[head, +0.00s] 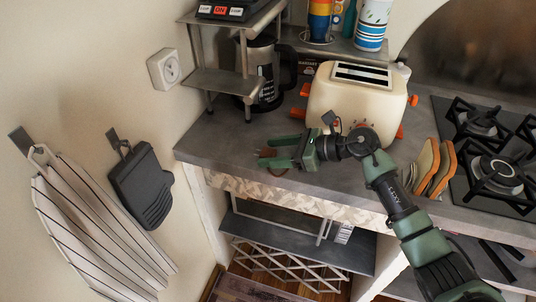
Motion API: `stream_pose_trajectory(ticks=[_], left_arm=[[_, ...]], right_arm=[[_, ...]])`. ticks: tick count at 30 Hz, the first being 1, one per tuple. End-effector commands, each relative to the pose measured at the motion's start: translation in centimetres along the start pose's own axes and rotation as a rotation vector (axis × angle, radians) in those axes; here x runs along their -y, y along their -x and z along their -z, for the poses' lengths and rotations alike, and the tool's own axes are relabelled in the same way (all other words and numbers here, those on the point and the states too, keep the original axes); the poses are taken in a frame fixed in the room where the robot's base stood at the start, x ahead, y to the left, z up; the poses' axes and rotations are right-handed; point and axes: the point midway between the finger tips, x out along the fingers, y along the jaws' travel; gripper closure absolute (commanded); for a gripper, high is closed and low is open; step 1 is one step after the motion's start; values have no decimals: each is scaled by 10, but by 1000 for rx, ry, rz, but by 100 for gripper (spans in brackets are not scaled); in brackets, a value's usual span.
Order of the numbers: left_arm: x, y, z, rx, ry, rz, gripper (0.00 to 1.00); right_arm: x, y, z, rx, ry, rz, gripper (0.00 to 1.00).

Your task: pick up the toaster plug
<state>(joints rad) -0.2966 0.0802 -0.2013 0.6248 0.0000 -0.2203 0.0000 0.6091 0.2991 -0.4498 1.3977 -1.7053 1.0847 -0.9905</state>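The cream toaster (355,98) with orange feet and levers stands on the grey counter (232,135), towards the back. My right gripper (266,152) is low over the counter, in front and to the left of the toaster, with its fingers pointing left. Its two green fingers are apart. A small dark brown shape shows at the fingers. It may be the toaster plug, but it is too small and partly hidden to be sure. No cord can be clearly made out. My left gripper is not in view.
A white wall socket (163,69) is on the left wall. A metal shelf (225,82) and a dark coffee press (268,75) stand behind the gripper. Bread slices (432,167) and a gas hob (496,165) are to the right. The counter's left end is clear.

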Motion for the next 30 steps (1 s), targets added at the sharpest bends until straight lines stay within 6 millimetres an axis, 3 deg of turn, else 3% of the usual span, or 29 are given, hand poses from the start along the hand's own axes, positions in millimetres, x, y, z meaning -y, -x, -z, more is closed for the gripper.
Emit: stream_pose_trajectory(ticks=[1, 6, 20, 26, 30], left_arm=[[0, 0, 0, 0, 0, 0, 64], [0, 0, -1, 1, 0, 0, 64], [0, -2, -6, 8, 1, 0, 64], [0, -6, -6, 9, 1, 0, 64], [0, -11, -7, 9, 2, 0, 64]], right_arm=[[0, 0, 0, 0, 0, 0, 52], [0, 0, 0, 0, 0, 0, 99], [1, 5, -11, 0, 3, 1, 100], [1, 19, -43, 1, 8, 3, 100], [1, 34, -81, 2, 10, 3, 100]])
